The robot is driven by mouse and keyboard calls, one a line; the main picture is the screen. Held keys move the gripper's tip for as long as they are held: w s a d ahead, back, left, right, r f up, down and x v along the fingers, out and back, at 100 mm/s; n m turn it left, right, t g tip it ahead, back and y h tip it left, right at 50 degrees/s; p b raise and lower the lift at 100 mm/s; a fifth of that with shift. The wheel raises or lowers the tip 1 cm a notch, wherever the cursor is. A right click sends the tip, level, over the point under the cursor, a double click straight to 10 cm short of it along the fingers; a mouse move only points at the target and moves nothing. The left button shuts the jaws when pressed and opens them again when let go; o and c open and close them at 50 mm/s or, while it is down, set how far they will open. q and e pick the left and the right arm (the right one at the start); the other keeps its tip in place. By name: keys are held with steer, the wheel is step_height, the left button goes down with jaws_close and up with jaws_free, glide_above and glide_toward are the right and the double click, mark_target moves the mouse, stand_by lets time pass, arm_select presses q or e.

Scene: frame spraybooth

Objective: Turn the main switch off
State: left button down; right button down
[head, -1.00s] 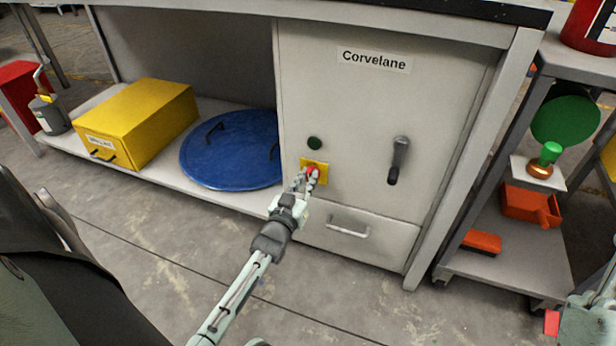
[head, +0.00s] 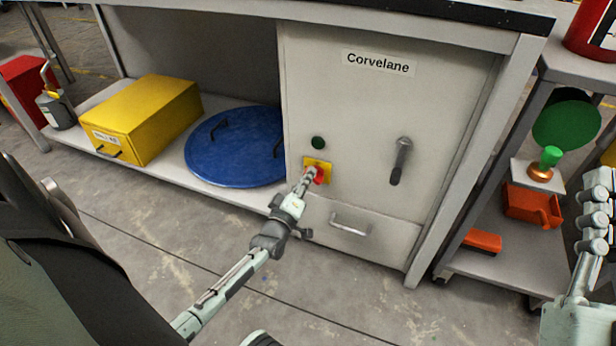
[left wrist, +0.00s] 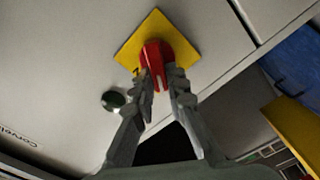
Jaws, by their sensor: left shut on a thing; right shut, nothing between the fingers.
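The main switch is a red rotary knob (head: 319,174) on a yellow square plate (head: 324,166) on the light grey cabinet front. In the left wrist view the red knob (left wrist: 157,62) sits between the fingertips, in front of the yellow plate (left wrist: 185,30). My left gripper (head: 310,176) is shut on the knob; its fingers (left wrist: 162,88) touch the knob's sides. Part of the knob is hidden by the fingers. My right gripper (head: 596,205) is shut and empty at the right edge, in front of the shelf cart.
A dark green round button (head: 318,143) is just above the plate. A grey lever handle (head: 401,160) and a drawer handle (head: 350,224) are nearby on the cabinet. A blue disc (head: 235,150) and yellow box (head: 148,115) lie on the low shelf to the left.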

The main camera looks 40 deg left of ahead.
arm_select(q)
steer(key=shift+s+a+f+n+b, duration=0.1)
steer(key=shift+f+n+b, duration=0.15)
steer(key=shift+n, duration=0.9)
steer(key=shift+w+d+f+n+b, duration=0.1)
steer(key=shift+n+b, duration=0.3)
steer(key=shift+n, duration=0.7)
steer(key=shift+s+a+f+n+b, duration=0.1)
steer(key=shift+f+n+b, duration=0.15)
steer(key=shift+n, duration=0.9)
arm_select(e)
steer(key=shift+s+d+r+t+y, duration=0.15)
steer(key=shift+s+d+r+t, duration=0.15)
steer(key=shift+r+t, duration=0.25)
steer(key=shift+s+d+r+t+y, duration=0.1)
steer(key=shift+s+d+r+t, duration=0.15)
steer(key=shift+s+r+t, duration=0.25)
steer(key=shift+s+d+r+t+y, duration=0.15)
steer(key=shift+s+d+r+t, duration=0.15)
steer(key=shift+r+t, duration=0.25)
arm_select(q)
steer(key=c, duration=1.5)
jaws_free()
steer(key=shift+r, duration=0.1)
steer(key=shift+c, duration=0.2)
arm_select(e)
steer(key=shift+r, duration=0.1)
arm_select(q)
steer(key=shift+s, duration=0.1)
